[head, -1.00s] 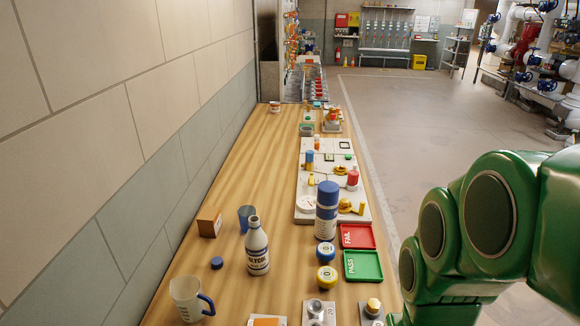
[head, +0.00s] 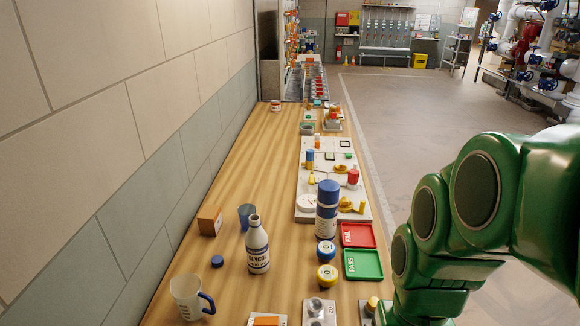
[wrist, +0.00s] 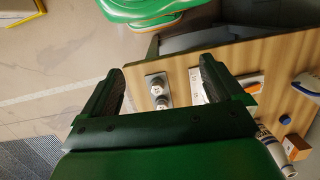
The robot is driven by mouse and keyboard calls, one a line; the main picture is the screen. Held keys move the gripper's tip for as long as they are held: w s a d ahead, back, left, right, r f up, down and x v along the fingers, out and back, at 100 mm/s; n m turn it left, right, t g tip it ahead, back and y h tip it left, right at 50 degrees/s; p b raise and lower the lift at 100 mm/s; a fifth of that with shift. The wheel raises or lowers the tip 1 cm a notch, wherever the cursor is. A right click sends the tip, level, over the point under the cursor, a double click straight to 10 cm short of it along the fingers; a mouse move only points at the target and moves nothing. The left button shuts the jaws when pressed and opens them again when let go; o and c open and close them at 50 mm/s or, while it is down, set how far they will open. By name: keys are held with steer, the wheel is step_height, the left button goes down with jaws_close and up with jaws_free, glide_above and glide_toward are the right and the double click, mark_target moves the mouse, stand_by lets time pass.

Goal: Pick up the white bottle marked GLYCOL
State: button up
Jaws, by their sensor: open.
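The white bottle marked GLYCOL (head: 257,248) stands upright on the wooden bench (head: 215,252), with its neck bare and open at the top. In the wrist view the bottle (wrist: 272,148) shows at the lower right, partly cut off by my gripper's body. My gripper (wrist: 160,80) is open and empty in the wrist view, above the near end of the bench and well apart from the bottle. My green arm is at the right in the head view; the gripper itself is out of that picture.
A blue cap (head: 217,261), a brown box (head: 210,221), a dark blue cup (head: 247,216) and a measuring jug (head: 188,297) stand around the bottle. A blue-and-white flask (head: 327,209), red FAIL tray (head: 357,235) and green PASS tray (head: 363,265) are to its right. The wall borders the left.

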steer(key=w+a+m+g+y, duration=0.1)
steer(key=w+a+m+y, duration=0.25)
steer(key=w+a, duration=0.55)
steer(key=m+y, duration=0.9)
steer(key=m, duration=0.3)
glide_toward(266, 237)
steer(key=w+f+x, duration=0.1)
steer(key=x, duration=0.4)
steer(key=shift+x, duration=3.9)
steer(key=shift+s+r, duration=0.2)
steer(key=c, duration=1.2)
